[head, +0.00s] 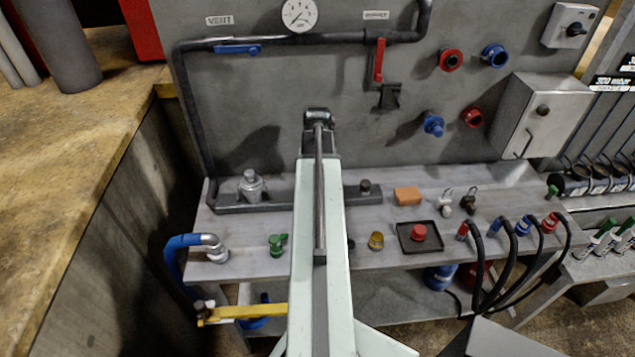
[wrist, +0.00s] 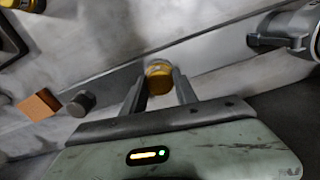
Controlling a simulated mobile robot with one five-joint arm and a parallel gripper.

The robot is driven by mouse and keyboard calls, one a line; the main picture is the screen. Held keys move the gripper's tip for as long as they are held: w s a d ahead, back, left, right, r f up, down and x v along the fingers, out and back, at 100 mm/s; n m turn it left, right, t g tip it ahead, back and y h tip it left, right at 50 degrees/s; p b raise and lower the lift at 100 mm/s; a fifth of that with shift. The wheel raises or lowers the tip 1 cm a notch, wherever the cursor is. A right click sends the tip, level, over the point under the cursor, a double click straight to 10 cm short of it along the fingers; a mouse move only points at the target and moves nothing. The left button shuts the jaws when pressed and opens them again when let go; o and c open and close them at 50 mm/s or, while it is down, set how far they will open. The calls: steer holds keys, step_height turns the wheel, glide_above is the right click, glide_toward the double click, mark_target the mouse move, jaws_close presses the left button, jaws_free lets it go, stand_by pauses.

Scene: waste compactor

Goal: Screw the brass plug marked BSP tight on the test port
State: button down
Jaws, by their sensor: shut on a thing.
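In the wrist view my gripper (wrist: 158,92) is shut on a brass plug (wrist: 159,70), which sits between the two fingertips. The plug is over the grey rail along the back of the bench; I cannot tell whether it touches a port there. No test port shows clearly, and no BSP mark is readable. A second brass-coloured plug (head: 376,240) stands on the bench to the right of my arm, and it also shows at the wrist view's top left corner (wrist: 22,4). In the head view my arm hides the gripper and the middle of the rail.
The rail (head: 225,204) carries a silver fitting (head: 250,187) at left and a dark round stub (head: 365,187) at right. An orange block (head: 407,195), a black tray (head: 404,247) with a red cap (head: 419,232), and a green fitting (head: 277,245) stand nearby. Pipes and valves cover the back panel.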

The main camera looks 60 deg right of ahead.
steer(key=m, duration=0.3)
steer(key=shift+m, duration=0.3)
steer(key=c, duration=0.9)
jaws_free()
steer(key=shift+c, duration=0.3)
